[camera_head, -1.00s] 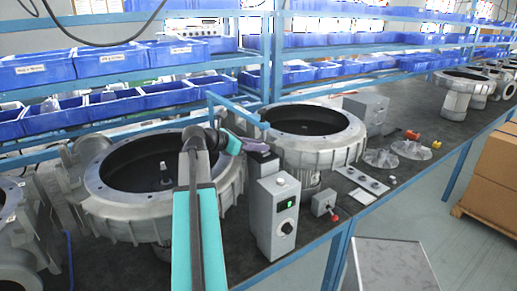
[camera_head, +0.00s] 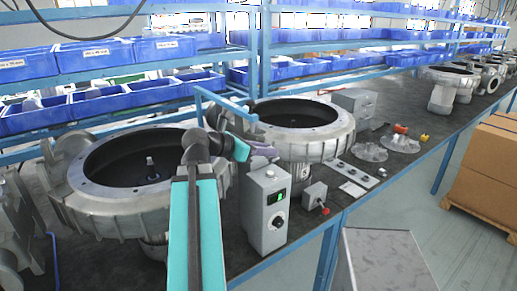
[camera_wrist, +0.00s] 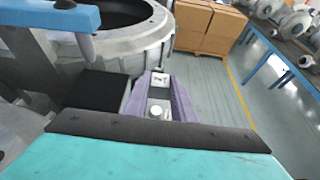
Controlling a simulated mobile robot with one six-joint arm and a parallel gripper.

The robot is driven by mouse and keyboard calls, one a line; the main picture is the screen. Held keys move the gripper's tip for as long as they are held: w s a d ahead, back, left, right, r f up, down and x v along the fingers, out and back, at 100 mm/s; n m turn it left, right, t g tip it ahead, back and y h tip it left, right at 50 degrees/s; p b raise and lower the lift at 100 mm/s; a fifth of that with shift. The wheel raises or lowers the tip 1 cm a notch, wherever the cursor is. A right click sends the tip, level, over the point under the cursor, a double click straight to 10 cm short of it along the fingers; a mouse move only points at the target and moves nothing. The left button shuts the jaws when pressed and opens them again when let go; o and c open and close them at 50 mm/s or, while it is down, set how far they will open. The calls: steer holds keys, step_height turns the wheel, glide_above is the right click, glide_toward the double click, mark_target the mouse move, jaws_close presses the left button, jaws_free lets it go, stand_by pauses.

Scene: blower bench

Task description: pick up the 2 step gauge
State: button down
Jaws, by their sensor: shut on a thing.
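My gripper (camera_head: 268,151) has purple jaws and hangs above the bench, left of the grey control box's top edge in depth I cannot judge. In the wrist view its two purple fingers (camera_wrist: 158,98) stand close together around a small pale piece (camera_wrist: 157,110), which I take as the 2 step gauge. The piece shows a round light spot and a light square. Most of it is hidden by the fingers, so its steps cannot be made out. In the head view the held piece is too small to tell apart from the jaws.
The grey control box (camera_head: 266,210) stands below the gripper. Two large ring casings (camera_head: 88,182) (camera_head: 335,138) flank it. A blue jib (camera_head: 222,104) hangs close by. A flat plate with round dark spots (camera_head: 352,172) and a red-knobbed box (camera_head: 314,196) lie rightward.

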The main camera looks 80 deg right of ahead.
steer(key=shift+s+a+f+b, duration=0.15)
steer(key=shift+s+a+b, duration=0.4)
steer(key=shift+b, duration=0.3)
steer(key=shift+s+a+b, duration=0.1)
steer(key=shift+b, duration=0.25)
steer(key=shift+s+a+b, duration=1.7)
steer(key=shift+a+b, duration=0.2)
steer(key=shift+b, duration=2.1)
